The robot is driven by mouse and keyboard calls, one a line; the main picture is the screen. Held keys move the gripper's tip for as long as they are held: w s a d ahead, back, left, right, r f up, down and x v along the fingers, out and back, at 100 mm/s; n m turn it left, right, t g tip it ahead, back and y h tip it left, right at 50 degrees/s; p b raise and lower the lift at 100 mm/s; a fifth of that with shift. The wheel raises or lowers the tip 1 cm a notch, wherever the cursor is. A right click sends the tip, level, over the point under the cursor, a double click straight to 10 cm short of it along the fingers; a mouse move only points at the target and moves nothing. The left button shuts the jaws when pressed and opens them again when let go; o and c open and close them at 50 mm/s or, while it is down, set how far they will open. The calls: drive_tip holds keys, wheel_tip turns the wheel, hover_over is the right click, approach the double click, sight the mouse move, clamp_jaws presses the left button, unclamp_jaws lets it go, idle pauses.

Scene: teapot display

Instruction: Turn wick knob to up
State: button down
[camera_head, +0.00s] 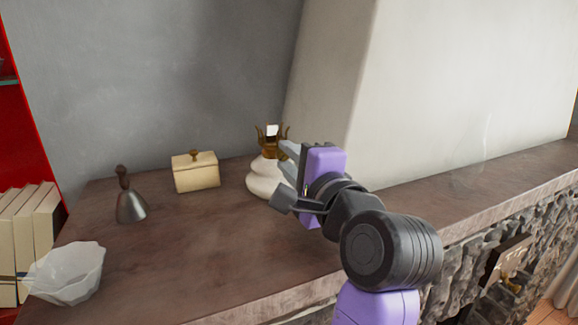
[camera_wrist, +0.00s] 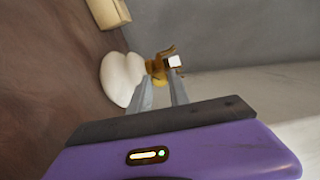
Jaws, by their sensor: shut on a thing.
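An oil lamp stands on the mantel shelf, with a rounded white base (camera_head: 262,183) and a brass burner (camera_head: 269,150) with upright prongs and a small white piece at its top. The white base (camera_wrist: 121,77) and the brass burner (camera_wrist: 156,69) also show in the wrist view. My gripper (camera_head: 287,160) reaches in from the right at the burner's side. In the wrist view my gripper (camera_wrist: 161,84) has its two fingertips at the burner, with a narrow gap between them. It is shut on the wick knob, which the fingers largely hide.
A cream box (camera_head: 195,172) with a knobbed lid stands left of the lamp. A grey hand bell (camera_head: 130,206) and a white faceted bowl (camera_head: 66,274) are further left. Books (camera_head: 28,232) stand at the left edge. The sloping wall (camera_head: 440,80) rises close behind.

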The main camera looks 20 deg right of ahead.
drive_tip(key=m+b, duration=0.1)
drive_tip(key=m, duration=0.1)
drive_tip(key=m+b, duration=0.1)
drive_tip(key=m, duration=0.1)
drive_tip(key=shift+f+m, duration=0.2)
drive_tip(key=shift+m, duration=0.1)
drive_tip(key=shift+m+b, duration=0.9)
drive_tip(key=shift+m, duration=1.1)
drive_tip(key=c, duration=1.2)
unclamp_jaws()
drive_tip(key=shift+c, duration=0.2)
drive_tip(key=shift+s, duration=0.15)
